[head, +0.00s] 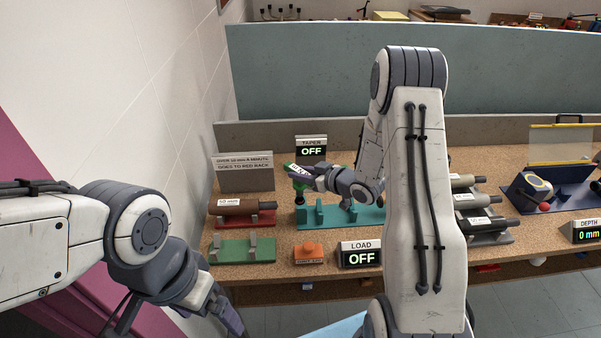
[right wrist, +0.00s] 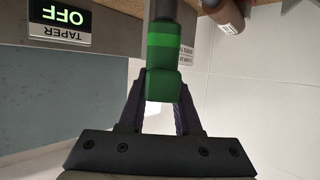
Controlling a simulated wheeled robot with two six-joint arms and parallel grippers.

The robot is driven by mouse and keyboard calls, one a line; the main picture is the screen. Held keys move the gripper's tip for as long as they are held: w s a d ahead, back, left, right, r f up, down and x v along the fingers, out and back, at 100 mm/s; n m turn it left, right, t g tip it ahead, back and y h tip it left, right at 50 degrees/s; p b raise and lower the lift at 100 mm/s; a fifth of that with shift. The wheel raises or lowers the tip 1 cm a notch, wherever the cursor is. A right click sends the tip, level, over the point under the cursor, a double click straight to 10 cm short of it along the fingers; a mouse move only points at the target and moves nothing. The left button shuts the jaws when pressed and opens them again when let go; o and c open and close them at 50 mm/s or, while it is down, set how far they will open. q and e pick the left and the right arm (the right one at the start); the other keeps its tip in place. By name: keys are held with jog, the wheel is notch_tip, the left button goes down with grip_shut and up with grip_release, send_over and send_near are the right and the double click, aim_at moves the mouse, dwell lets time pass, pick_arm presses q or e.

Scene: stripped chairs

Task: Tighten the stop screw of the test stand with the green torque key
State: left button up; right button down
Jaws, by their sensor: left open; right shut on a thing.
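The green torque key (right wrist: 163,72) is in my right gripper (right wrist: 160,108), its green body between the two fingers in the right wrist view. Its dark shaft runs to the top edge of that view, so its tip is hidden. In the head view, my right gripper (head: 297,171) is above the left end of a teal stand (head: 365,216) with upright teal blocks, which looks like the test stand. I cannot make out the stop screw or whether the key touches it. My left gripper (head: 232,322) is open and empty, low at the left, off the bench front.
A red rack (head: 266,219) holds a brown cylinder; a green rack (head: 231,251) looks empty. An orange block (head: 309,252) and the LOAD display (head: 360,254), reading OFF, stand in front. The TAPER display (head: 311,149) reads OFF.

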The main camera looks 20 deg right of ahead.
jog(key=shift+f+b, duration=0.65)
jog(key=shift+f, duration=0.25)
jog(key=shift+f, duration=0.15)
jog(key=shift+a+m+t+h+b, duration=0.1)
jog(key=shift+m+t+h+b, duration=0.5)
jog(key=shift+m+h+b, duration=0.7)
jog(key=shift+m+h, duration=0.3)
jog(key=shift+h, duration=0.1)
jog(key=shift+m+h+b, duration=0.9)
jog(key=shift+h, duration=0.2)
jog(key=shift+a+m+h, duration=0.1)
jog(key=shift+m+h, duration=0.3)
jog(key=shift+m+h+b, duration=0.3)
jog(key=shift+h, duration=0.1)
